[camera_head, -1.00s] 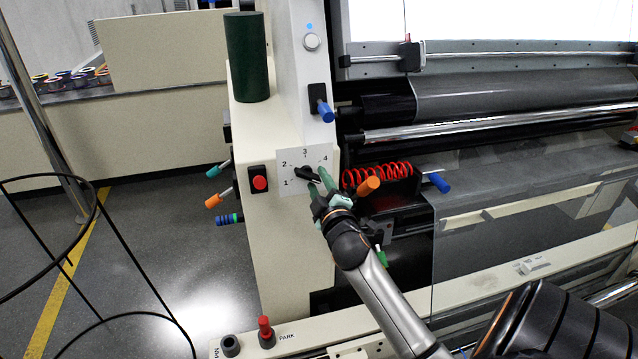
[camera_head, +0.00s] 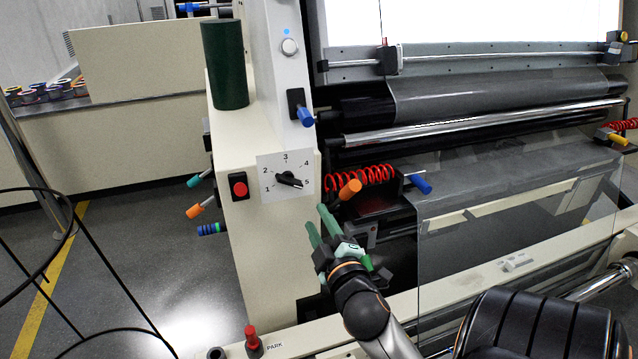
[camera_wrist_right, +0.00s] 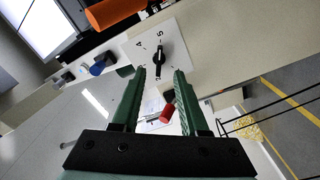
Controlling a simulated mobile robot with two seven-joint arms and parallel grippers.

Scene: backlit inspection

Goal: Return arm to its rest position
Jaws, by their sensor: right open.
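My right gripper (camera_head: 318,221) has green fingers, parted and empty. It is below and to the right of the rotary selector knob in the head view, apart from it. The black knob (camera_head: 289,180) sits on a white numbered plate (camera_head: 268,166) on the cream machine post, its handle lying roughly crosswise. The right wrist view shows both green fingers (camera_wrist_right: 160,85) with a gap between them, and the knob (camera_wrist_right: 159,58) beyond their tips. My left gripper is not in the head view.
Near the gripper are an orange-tipped lever (camera_head: 349,190), a red coiled cable (camera_head: 365,176) and a blue-tipped lever (camera_head: 421,184). A red button (camera_head: 239,187) is left of the plate. A clear panel (camera_head: 500,235) stands to the right. A red peg (camera_head: 251,336) stands near PARK.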

